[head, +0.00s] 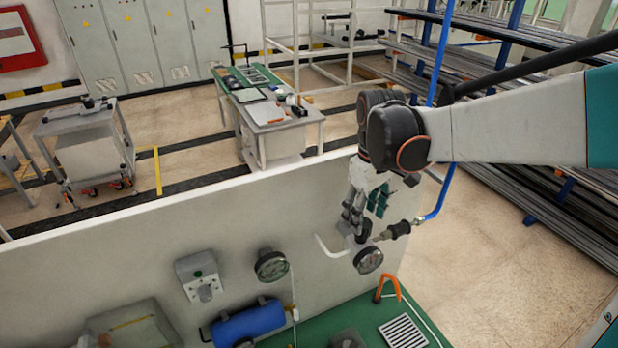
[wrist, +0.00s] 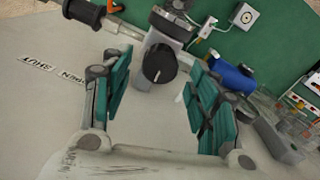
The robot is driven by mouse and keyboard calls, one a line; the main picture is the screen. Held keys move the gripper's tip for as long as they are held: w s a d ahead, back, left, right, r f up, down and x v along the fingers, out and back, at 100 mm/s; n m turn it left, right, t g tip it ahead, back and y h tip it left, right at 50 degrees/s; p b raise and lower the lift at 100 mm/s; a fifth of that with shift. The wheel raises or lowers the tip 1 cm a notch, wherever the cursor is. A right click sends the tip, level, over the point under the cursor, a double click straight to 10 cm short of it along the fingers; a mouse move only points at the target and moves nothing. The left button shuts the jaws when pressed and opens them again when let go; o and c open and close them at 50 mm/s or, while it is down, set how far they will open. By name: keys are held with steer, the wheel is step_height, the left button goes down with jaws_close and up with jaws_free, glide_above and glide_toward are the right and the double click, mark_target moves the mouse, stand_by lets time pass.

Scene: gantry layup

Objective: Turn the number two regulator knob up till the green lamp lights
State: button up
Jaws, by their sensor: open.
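A regulator with a black round knob (head: 363,230) is mounted on the pale panel, with a round gauge (head: 368,260) below it. The black knob (wrist: 160,64) has a light pointer mark in the wrist view. I cannot read a number on it. My gripper (head: 364,207) is just above the knob in the head view. In the wrist view its teal-padded fingers (wrist: 159,80) are apart, one on each side of the knob, with visible gaps. A grey lamp box (head: 197,283) sits left on the panel, with a green lamp (head: 198,273); whether it is lit I cannot tell.
A black hose fitting (head: 398,230) and blue hose (head: 440,198) join the regulator at the right. A second gauge (head: 271,265) is left of it. White labels (wrist: 37,62) are on the panel.

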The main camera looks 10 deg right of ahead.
steer(key=shift+f, duration=1.65)
steer(key=c, duration=1.1)
